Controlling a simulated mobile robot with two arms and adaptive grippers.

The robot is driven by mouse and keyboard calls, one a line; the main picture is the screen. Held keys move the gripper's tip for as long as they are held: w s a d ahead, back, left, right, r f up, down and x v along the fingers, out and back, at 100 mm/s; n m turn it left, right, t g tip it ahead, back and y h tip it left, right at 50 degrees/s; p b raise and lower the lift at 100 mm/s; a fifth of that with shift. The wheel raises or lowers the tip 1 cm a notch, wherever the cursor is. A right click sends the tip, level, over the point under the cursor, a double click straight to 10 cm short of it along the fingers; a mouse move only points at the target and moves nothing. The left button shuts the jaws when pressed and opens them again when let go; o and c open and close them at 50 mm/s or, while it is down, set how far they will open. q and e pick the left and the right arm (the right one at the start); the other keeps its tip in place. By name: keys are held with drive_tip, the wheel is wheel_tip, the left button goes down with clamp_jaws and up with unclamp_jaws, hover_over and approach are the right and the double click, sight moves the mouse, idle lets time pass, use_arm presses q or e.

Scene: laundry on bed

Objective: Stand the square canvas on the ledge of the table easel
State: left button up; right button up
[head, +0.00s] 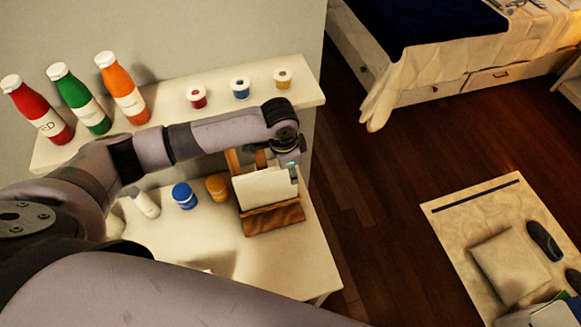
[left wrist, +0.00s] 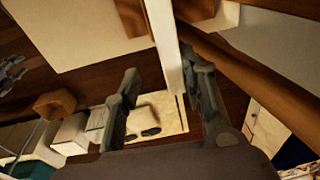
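The square white canvas (head: 262,190) stands on the wooden ledge of the table easel (head: 274,220) and leans back against its uprights. Its lower edge appears to meet the ledge. My left gripper (head: 293,172) is at the canvas's right side. In the left wrist view its two fingers (left wrist: 166,98) are spread apart. The pale edge of the canvas (left wrist: 165,45) shows between them, nearer the right finger, with a gap to the left finger. Whether the right finger touches it I cannot tell. My right gripper is not in view.
A blue jar (head: 184,196) and an orange jar (head: 216,187) stand left of the easel on the white table (head: 290,265). A shelf behind holds red (head: 38,112), green (head: 80,100) and orange (head: 123,90) bottles and several small spools. Open floor lies to the right.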

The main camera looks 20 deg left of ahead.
use_arm(q)
wheel_tip(320, 180, up, 12)
drive_tip(key=s, duration=0.1)
drive_tip(key=shift+s+a, duration=0.25)
drive_tip(key=shift+a, duration=0.15)
drive_tip(key=shift+f, duration=0.15)
idle(0.7)
